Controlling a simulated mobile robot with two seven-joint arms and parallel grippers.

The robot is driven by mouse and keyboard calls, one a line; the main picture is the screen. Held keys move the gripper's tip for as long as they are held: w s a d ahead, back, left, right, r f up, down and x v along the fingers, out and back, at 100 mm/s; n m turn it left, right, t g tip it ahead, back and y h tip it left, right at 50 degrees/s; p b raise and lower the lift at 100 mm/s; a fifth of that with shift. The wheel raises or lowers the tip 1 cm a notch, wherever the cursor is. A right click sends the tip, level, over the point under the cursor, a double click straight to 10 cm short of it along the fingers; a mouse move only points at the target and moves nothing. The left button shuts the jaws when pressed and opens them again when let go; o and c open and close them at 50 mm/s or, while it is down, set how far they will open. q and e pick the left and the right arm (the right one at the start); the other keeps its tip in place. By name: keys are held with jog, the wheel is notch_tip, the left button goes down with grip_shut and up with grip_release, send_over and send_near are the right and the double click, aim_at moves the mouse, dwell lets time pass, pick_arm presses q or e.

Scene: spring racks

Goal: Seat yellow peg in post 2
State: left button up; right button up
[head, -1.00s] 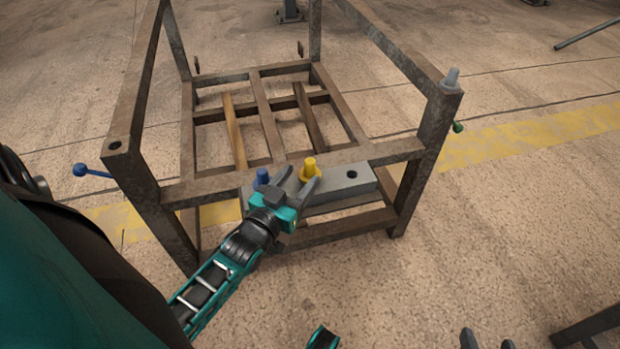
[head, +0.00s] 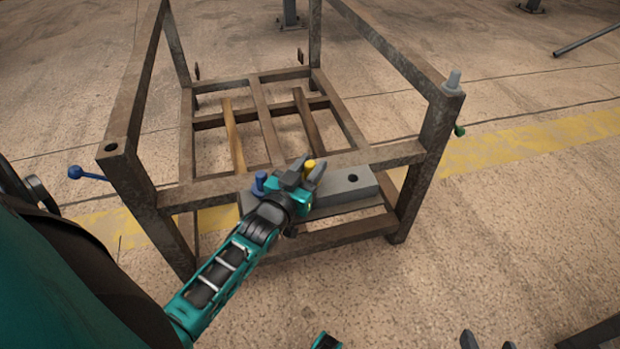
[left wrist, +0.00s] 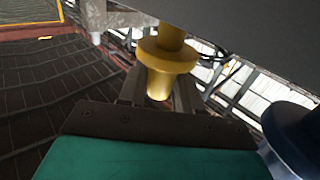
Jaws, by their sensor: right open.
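The yellow peg (head: 310,164) stands upright in a grey block on the front of the rack. It also shows in the left wrist view (left wrist: 165,62), with its collar and a tapered end. My left gripper (head: 306,172) is at the peg, its fingers open on either side of it; the fingers partly hide the peg. The front left post (head: 112,149) has an empty hole in its top. The front right post (head: 440,118) has a grey peg (head: 453,80) in its top. Which post is number 2 is not marked. My right gripper (head: 487,342) is open and empty at the bottom edge.
The grey block (head: 335,194) has an empty hole at right and a blue peg (head: 260,183) at left, close beside my left gripper. A blue-knobbed lever (head: 75,172) and a green knob (head: 459,131) stick out from the rack. Floor in front is open.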

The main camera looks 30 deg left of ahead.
pick_arm(q)
grip_shut()
jog(key=shift+r, duration=0.1)
jog(key=shift+r, duration=0.1)
